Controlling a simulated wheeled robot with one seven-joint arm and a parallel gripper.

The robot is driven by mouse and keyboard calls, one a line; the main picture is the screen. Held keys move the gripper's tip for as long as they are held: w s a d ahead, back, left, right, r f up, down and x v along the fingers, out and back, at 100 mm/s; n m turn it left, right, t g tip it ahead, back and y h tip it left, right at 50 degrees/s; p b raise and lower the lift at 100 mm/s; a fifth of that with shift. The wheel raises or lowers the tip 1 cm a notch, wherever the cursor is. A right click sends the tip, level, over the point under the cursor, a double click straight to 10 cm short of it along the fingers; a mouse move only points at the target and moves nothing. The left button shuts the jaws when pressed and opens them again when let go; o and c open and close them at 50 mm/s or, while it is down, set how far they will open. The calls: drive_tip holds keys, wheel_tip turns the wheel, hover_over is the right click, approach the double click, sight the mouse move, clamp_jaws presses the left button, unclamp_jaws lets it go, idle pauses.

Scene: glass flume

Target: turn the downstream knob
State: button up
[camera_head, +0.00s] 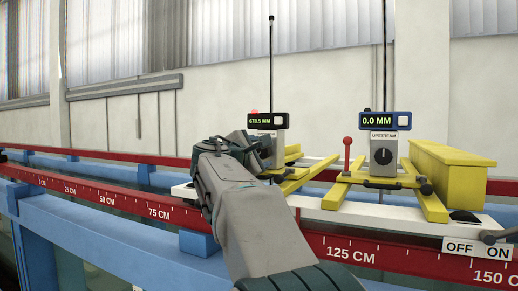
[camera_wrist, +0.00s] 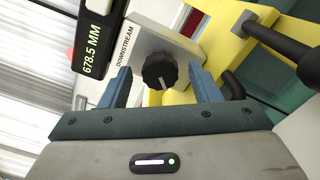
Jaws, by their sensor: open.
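The downstream knob (camera_wrist: 160,71) is a black ribbed dial with a pale pointer line, on a light grey block (camera_wrist: 172,38) lettered DOWNSTREAM. In the wrist view it lies between and just beyond the two blue fingertips of my gripper (camera_wrist: 160,84). My gripper is open, with a gap on each side of the knob. In the head view my gripper (camera_head: 238,145) is at the downstream gauge (camera_head: 268,121), and my arm hides the knob. That gauge's display reads 678.5 MM, also in the wrist view (camera_wrist: 97,28).
The upstream gauge (camera_head: 385,121) reads 0.0 MM, above its own black knob (camera_head: 383,156). A red-tipped lever (camera_head: 347,141), yellow frames (camera_head: 436,190) and a yellow block (camera_head: 450,177) stand nearby. A red rail (camera_head: 350,249) with a centimetre scale runs along the front. An OFF/ON plate (camera_head: 477,248) is at right.

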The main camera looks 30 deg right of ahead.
drive_tip(key=shift+d, duration=0.1)
drive_tip(key=c, duration=1)
drive_tip(key=shift+f, duration=0.1)
drive_tip(key=shift+b, duration=0.5)
drive_tip(key=o, duration=1)
drive_tip(key=b+v, duration=0.4)
drive_tip(key=v, duration=1)
